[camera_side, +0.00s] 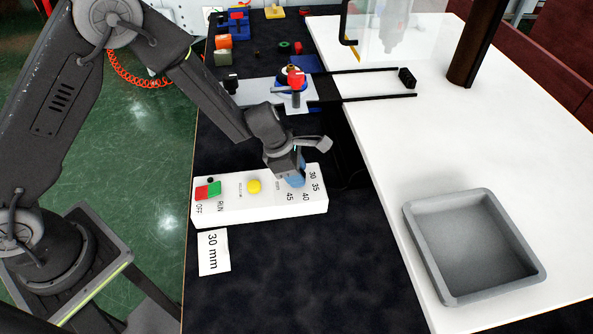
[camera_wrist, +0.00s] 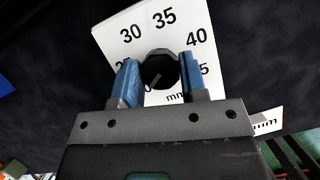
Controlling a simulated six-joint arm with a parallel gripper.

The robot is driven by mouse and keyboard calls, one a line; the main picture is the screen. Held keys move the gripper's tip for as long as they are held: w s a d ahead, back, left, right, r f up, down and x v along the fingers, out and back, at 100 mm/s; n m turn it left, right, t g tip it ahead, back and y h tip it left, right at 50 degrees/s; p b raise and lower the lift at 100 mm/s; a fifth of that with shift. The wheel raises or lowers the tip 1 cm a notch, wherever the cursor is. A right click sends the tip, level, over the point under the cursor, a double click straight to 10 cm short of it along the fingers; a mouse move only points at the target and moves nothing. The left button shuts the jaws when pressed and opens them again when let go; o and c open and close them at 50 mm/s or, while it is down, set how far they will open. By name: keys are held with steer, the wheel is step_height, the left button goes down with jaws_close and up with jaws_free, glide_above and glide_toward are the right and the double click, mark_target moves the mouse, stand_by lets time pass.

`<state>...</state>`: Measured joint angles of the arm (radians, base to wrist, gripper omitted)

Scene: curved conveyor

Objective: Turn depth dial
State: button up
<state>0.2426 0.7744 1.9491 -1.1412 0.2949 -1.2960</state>
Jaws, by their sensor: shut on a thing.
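The depth dial (camera_wrist: 160,70) is a round black knob on the white panel, with the numbers 30, 35, 40 and a partly hidden 45 around it in the wrist view. A short grey mark shows on its face; I cannot tell which end is the pointer. My gripper (camera_wrist: 159,66) has its blue fingers on both sides of the knob and is shut on it. In the side view, my gripper (camera_side: 292,178) covers the dial on the right part of the white control box (camera_side: 260,213). A card reading "30 mm" (camera_side: 213,252) lies in front of the box.
The box also carries a red and green switch (camera_side: 208,190) and a yellow button (camera_side: 254,186). A grey tray (camera_side: 478,250) stands on the white surface at right. A fixture with a red-topped part (camera_side: 296,80) stands behind my gripper.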

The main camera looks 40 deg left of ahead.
steer(key=shift+m+g, duration=0.5)
steer(key=shift+m, duration=1.1)
steer(key=o, duration=0.9)
